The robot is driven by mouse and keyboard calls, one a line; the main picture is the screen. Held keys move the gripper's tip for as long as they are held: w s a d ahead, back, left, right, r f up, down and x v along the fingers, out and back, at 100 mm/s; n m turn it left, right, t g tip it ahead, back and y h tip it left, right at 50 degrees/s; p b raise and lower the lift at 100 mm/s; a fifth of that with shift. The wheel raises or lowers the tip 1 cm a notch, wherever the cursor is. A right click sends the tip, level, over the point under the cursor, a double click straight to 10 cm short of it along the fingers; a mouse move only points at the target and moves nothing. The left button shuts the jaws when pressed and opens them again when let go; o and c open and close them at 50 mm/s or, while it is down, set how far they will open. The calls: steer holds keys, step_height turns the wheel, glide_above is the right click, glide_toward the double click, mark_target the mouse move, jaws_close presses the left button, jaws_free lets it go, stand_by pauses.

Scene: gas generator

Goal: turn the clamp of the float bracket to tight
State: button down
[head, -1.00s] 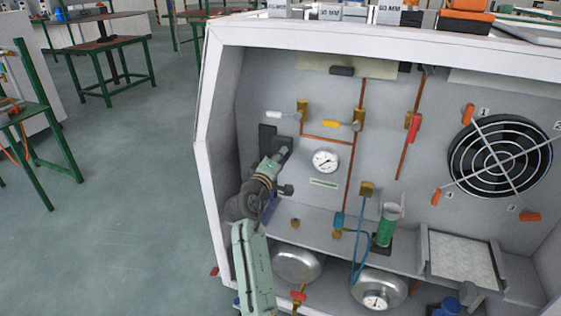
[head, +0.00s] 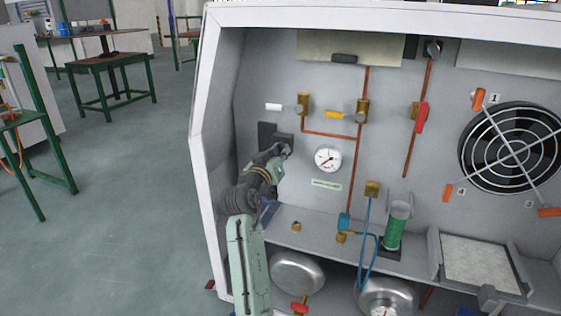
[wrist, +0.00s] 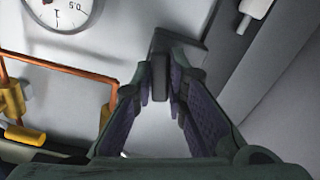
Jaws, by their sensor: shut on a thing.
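The float bracket (head: 266,136) is a dark grey piece on the cabinet's back panel, left of the round gauge. My gripper (head: 284,150) reaches it from below left. In the wrist view, my gripper (wrist: 160,88) is shut on a small dark grey upright piece, the clamp (wrist: 160,72), with a fingertip on each side. A dark arm of the bracket (wrist: 182,44) runs right from the clamp. In the head view my fingers largely hide the clamp, and its turn angle cannot be told.
The round gauge (head: 328,158) is close on the right. Valves with a white handle (head: 273,107) and a yellow handle (head: 335,115) sit above. Copper pipes (head: 330,134) run nearby. A shelf (head: 320,236) with a green cylinder (head: 394,234) lies below. The cabinet's left wall (head: 205,150) is near my arm.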

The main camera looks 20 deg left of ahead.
steer(key=shift+m+b, duration=1.05)
steer(key=shift+m, duration=0.65)
steer(key=c, duration=1.6)
jaws_free()
steer(key=s, duration=1.2)
steer(key=shift+a, duration=0.25)
